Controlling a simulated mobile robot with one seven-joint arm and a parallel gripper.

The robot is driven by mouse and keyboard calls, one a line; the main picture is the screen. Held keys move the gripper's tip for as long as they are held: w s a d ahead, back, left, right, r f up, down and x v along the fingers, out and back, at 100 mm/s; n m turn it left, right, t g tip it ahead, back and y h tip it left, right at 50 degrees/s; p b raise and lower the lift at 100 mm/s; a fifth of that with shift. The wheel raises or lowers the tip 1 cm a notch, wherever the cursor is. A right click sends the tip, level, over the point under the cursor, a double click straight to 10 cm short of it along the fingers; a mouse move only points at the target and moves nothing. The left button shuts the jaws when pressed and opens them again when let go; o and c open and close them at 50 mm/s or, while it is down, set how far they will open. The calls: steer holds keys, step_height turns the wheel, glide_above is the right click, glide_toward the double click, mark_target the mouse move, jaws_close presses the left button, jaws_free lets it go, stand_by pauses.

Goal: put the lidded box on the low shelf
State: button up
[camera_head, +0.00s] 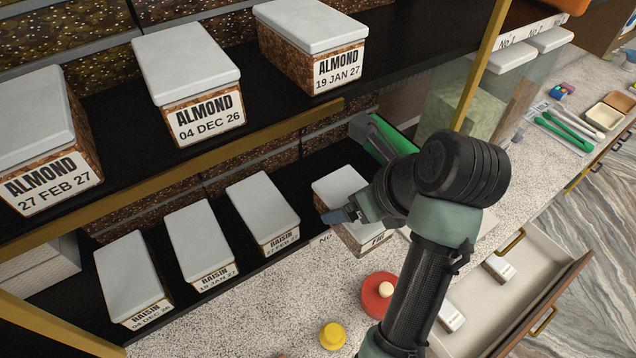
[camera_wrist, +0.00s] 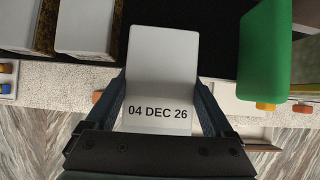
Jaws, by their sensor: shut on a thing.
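The lidded box (camera_head: 340,184) has a white lid and a brown speckled body, with a partly covered label starting "FI". My gripper (camera_head: 356,210) is shut on it. In the wrist view the box (camera_wrist: 162,60) sits between my two jaws (camera_wrist: 160,98), its label reading "04 DEC 26". The box is at the front of the low shelf (camera_head: 150,222), right of the raisin boxes, and its near end reaches past the shelf's front edge. I cannot tell whether its underside touches the shelf. My arm hides its right side.
Three raisin boxes (camera_head: 263,205) stand on the low shelf at left. Almond boxes (camera_head: 188,70) stand on the upper shelf above. A green object (camera_head: 385,135) is close behind my wrist. A red round item (camera_head: 378,292) and yellow one (camera_head: 332,335) sit on the counter. An open drawer (camera_head: 535,270) is at right.

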steer(key=w+a, duration=0.1)
steer(key=w, duration=0.1)
steer(key=w+a, duration=0.2)
steer(key=w+a+p, duration=0.1)
steer(key=w, duration=0.1)
steer(key=shift+w+a+r, duration=0.1)
steer(key=shift+w+a, duration=0.15)
steer(key=shift+w, duration=0.15)
steer(key=shift+w+a+p, duration=0.45)
steer(key=shift+w+p, duration=0.1)
steer(key=shift+w, duration=0.05)
step_height(320, 180, down, 4)
steer(key=shift+r+p, duration=0.1)
steer(key=shift+p, duration=0.75)
steer(key=o, duration=1.4)
steer(key=shift+d, duration=0.1)
